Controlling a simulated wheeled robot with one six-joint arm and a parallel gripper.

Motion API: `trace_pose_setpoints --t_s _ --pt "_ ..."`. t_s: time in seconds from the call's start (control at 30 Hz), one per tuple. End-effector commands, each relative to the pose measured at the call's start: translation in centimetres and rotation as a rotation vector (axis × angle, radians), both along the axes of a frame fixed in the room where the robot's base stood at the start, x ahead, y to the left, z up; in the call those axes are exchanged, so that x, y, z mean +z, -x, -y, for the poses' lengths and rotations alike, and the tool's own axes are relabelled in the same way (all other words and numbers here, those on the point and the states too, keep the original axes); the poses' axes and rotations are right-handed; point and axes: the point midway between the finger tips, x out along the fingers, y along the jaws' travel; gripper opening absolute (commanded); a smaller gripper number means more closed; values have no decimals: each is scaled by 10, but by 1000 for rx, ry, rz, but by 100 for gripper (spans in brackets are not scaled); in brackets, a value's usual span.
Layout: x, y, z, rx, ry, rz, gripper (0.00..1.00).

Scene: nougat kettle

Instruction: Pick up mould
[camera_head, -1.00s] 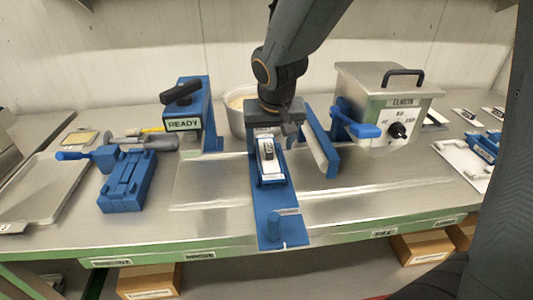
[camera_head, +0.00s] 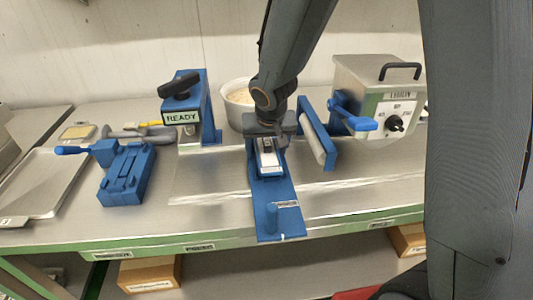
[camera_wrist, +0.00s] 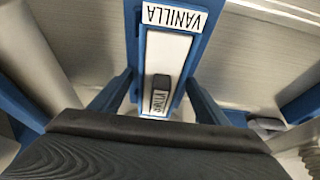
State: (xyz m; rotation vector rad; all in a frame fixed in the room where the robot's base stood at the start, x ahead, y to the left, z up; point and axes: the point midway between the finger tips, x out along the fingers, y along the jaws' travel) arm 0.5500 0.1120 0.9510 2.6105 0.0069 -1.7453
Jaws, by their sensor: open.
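What looks like the mould (camera_head: 269,158), a small white-topped piece in a blue frame, sits on a blue slide plate (camera_head: 275,195) at the middle of the bench. In the wrist view the white top (camera_wrist: 168,55) carries a VANILLA label and a small dark knob (camera_wrist: 160,82) with a second label. My gripper (camera_head: 268,135) is over the far end of this piece, pointing down. In the wrist view my gripper (camera_wrist: 160,90) is open, with one finger on each side of the piece. Contact cannot be told. The far part of the piece is hidden beneath my gripper.
A pot (camera_head: 238,100) is behind. A blue fixture (camera_head: 127,175) and tray (camera_head: 45,182) lie left.

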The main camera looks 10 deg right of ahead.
Motion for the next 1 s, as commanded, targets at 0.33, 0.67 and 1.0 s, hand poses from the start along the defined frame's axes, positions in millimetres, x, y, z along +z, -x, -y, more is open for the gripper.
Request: trace_pose_setpoints --t_s 0.33,0.67,1.0 --pt "-1 0 0 0 0 0 69" --pt "-3 0 0 0 0 0 69" --pt "-3 0 0 0 0 0 16"
